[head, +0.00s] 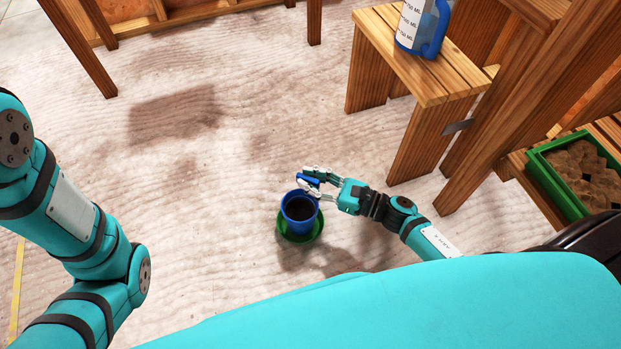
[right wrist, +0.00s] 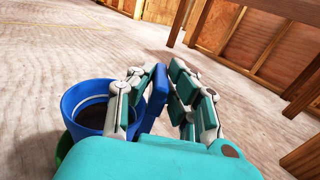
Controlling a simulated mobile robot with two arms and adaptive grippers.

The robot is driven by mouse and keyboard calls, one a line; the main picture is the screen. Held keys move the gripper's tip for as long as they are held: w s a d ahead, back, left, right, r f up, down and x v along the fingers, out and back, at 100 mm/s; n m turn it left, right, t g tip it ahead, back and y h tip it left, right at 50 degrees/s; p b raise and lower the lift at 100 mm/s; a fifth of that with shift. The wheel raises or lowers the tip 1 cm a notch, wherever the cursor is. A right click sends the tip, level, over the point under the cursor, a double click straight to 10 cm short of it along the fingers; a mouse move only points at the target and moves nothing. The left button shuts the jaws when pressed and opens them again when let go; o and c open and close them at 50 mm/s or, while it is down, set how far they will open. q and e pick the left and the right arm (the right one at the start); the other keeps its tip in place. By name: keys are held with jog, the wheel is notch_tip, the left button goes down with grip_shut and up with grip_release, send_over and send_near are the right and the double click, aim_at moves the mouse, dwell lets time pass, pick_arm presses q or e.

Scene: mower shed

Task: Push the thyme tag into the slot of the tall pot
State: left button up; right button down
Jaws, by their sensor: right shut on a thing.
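The tall pot (head: 300,214) is blue, filled with dark soil, and stands upright on a green saucer (head: 284,232) on the floor. It also shows at the left of the right wrist view (right wrist: 73,101). My right gripper (head: 312,181) is at the pot's upper right edge in the head view, shut on a blue piece (head: 307,184), which I take for the thyme tag. The tag also shows between the fingers in the right wrist view (right wrist: 150,108). No writing is readable on it. I cannot tell whether it touches the pot; the slot is hidden. My left gripper is out of view.
A wooden bench (head: 420,75) with a blue-and-white jug (head: 421,25) stands at the upper right. A green tray (head: 560,180) with brown contents is at the far right. Wooden legs (head: 78,45) stand at the upper left. Floor around the pot is clear.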

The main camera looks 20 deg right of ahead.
jog(key=shift+f, duration=0.15)
jog(key=c, duration=1.2)
grip_release()
jog(key=shift+s+d, duration=0.1)
jog(key=v, duration=1.1)
jog(key=shift+s+d, duration=0.2)
jog(key=shift+d, duration=0.1)
